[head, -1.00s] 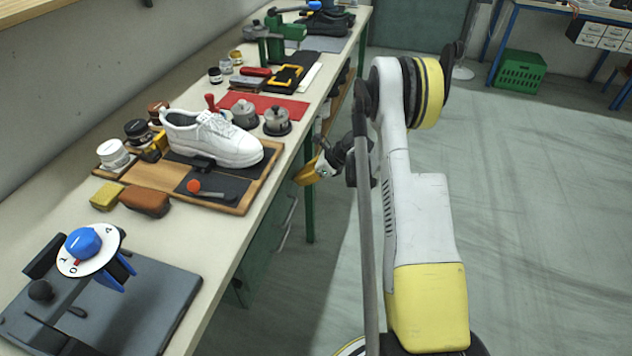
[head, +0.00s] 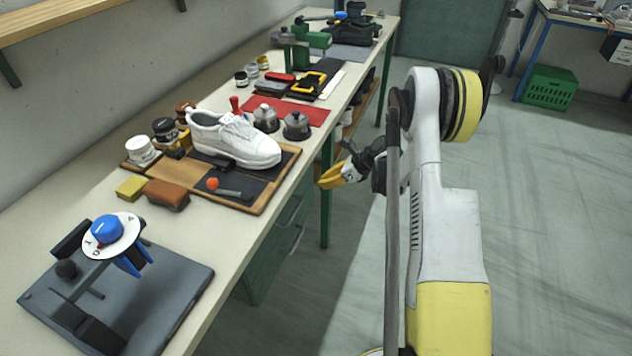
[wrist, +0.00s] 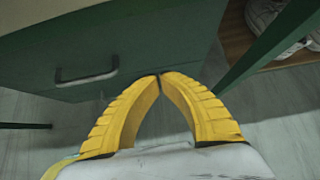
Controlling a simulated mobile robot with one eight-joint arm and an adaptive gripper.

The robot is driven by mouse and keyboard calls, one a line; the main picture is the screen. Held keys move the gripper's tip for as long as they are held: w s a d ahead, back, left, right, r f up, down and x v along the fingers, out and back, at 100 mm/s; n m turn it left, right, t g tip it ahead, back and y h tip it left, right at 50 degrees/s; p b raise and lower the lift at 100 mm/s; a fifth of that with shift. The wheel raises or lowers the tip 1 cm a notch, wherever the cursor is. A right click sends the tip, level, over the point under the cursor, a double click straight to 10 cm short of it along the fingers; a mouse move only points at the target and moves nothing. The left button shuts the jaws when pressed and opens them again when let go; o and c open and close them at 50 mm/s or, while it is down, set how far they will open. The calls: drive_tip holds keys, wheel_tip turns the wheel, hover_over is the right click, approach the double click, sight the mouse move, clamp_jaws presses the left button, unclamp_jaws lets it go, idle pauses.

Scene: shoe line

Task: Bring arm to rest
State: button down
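My gripper (head: 331,176) has yellow fingers and hangs at the right side of the workbench, beside its edge and clear of it. In the wrist view my gripper (wrist: 160,77) shows its two ribbed yellow fingers with their tips together and nothing between them. My arm stands folded over the open floor to the right of the bench (head: 228,288). A green drawer front with a grey handle (wrist: 87,77) lies beyond the fingers in the wrist view.
A white shoe (head: 240,140) sits on a wooden board (head: 180,174) on the bench. A grey plate with a blue-knobbed dial device (head: 107,229) is at the near end. A green crate (head: 549,88) stands on the far floor. Floor to the right is clear.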

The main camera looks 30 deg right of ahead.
drive_tip(key=p+v, duration=0.2)
drive_tip(key=v, duration=0.5)
drive_tip(key=s+a+r+n+h, duration=0.1)
drive_tip(key=s+a+r+n, duration=0.3)
drive_tip(key=r, duration=0.3)
drive_tip(key=s+a+r+n+g+h, duration=0.1)
drive_tip(key=a+r+n, duration=0.3)
drive_tip(key=a+r, duration=0.25)
drive_tip(key=s+a+r+n+h, duration=0.1)
drive_tip(key=s+a+r+n, duration=0.3)
drive_tip(key=r, duration=0.3)
drive_tip(key=s+a+r+n+h, duration=0.1)
drive_tip(key=s+a+n, duration=0.1)
drive_tip(key=s+n, duration=0.3)
drive_tip(key=s+a+r+n+t+h, duration=0.1)
drive_tip(key=s+a+r+n, duration=0.1)
drive_tip(key=s+n, duration=0.3)
drive_tip(key=s+a+r+n+h, duration=0.1)
drive_tip(key=s+a+n, duration=0.3)
drive_tip(key=s, duration=0.3)
drive_tip(key=shift+s+r+n, duration=0.25)
drive_tip(key=shift+s+n, duration=0.05)
drive_tip(key=shift+n, duration=0.6)
drive_tip(key=shift+r, duration=0.1)
